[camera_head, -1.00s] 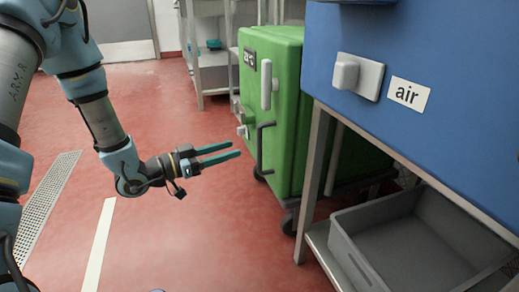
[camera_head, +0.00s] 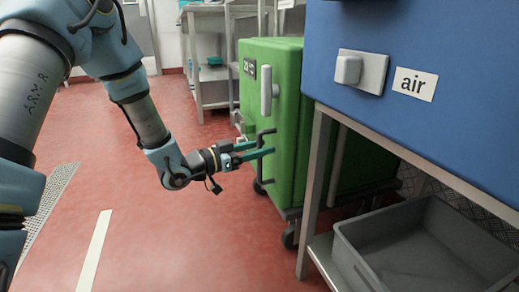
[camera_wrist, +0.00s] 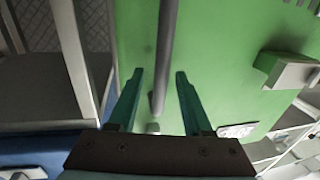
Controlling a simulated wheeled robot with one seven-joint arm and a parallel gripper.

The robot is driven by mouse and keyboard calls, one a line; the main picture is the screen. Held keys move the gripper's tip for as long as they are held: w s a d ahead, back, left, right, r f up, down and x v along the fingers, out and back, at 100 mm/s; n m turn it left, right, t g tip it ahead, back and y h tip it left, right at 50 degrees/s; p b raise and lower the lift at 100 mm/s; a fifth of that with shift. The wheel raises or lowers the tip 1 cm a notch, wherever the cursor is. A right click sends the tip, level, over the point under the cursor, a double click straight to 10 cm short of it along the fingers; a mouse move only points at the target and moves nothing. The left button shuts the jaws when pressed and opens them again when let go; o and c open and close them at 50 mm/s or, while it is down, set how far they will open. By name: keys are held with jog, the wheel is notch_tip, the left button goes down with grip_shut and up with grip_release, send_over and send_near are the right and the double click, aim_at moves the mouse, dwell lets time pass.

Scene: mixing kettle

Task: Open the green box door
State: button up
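The green box (camera_head: 285,130) stands on casters with its door closed. Its dark bar handle (camera_head: 266,131) is on the door's front face; it also shows in the wrist view (camera_wrist: 167,45). My gripper (camera_head: 264,148) is at the handle, with its teal fingers pointing toward the door. In the wrist view my gripper (camera_wrist: 160,74) is open, and the bar runs between the two fingers with a gap visible on each side. The fingers partly hide the handle in the head view.
A blue cabinet (camera_head: 450,45) labelled "air" on a metal frame stands close at the right, with a grey bin (camera_head: 350,262) below. A pale latch (camera_head: 268,90) sits above the handle. Red floor (camera_head: 170,240) is clear at the left and front.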

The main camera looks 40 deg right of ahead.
grip_shut()
dwell(1.3)
